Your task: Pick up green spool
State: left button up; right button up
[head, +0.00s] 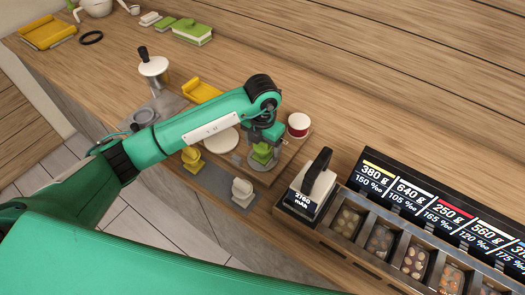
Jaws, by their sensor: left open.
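The green spool (262,154) stands upright toward the right end of a grey strip near the table's front edge. My left gripper (262,147) points down right over it, with its fingers around or just above its top. It is open, and the wrist partly hides the spool; I cannot tell whether the fingers touch it. A yellow spool-like piece (192,159) stands to the left and a white one (242,191) nearer the front edge. My right gripper is not in view.
Further right are a black-handled block (310,188) and a labelled rack with bins (450,220). The back right table is clear.

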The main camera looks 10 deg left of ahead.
pick_arm(q)
jog(key=c, duration=1.1)
